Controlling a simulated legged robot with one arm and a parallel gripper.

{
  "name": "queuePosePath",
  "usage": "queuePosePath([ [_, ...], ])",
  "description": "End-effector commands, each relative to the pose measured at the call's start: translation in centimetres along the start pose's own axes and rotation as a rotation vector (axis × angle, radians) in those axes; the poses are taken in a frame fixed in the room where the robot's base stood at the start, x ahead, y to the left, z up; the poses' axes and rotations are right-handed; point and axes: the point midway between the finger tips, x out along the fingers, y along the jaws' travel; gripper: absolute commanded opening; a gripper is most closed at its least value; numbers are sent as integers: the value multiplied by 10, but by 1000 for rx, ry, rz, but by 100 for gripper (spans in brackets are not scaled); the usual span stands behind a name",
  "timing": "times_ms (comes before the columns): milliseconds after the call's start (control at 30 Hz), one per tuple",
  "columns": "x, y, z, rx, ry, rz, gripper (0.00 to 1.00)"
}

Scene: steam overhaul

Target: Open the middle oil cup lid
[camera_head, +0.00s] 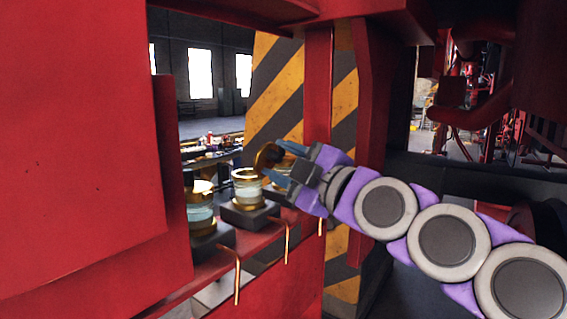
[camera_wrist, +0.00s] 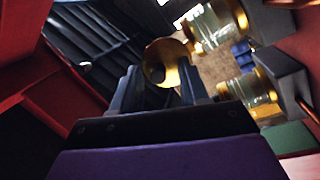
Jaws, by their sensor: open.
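Several oil cups of glass and brass stand on dark blocks along a red ledge. In the head view, the middle oil cup (camera_head: 247,188) is upright, with its brass rim and pale glass showing. A round brass and dark lid (camera_head: 268,156) stands tilted up at its upper right; I cannot tell exactly how it joins the cup. My gripper (camera_head: 273,161) reaches in from the right, its blue fingers open on either side of the lid. In the wrist view, the lid (camera_wrist: 166,62) shows between the fingertips of my gripper (camera_wrist: 158,67). Firm contact is not clear.
The left oil cup (camera_head: 200,208) stands nearer the camera; another cup behind my gripper is mostly hidden. Thin copper pipes (camera_head: 287,242) hang below the ledge. A red upright (camera_head: 318,90) and a striped yellow-black pillar (camera_head: 277,85) stand close behind my gripper. A large red panel (camera_head: 80,140) fills the left.

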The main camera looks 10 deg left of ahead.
Motion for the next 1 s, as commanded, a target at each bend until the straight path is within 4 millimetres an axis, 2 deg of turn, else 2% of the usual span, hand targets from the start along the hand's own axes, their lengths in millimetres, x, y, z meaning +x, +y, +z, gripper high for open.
queuePosePath([
  [233, -4, 1, 0, 0, -1, 3, 44],
  [367, -17, 3, 1, -1, -2, 6, 44],
  [1000, -128, 0, 1, 1, 0, 4, 44],
])
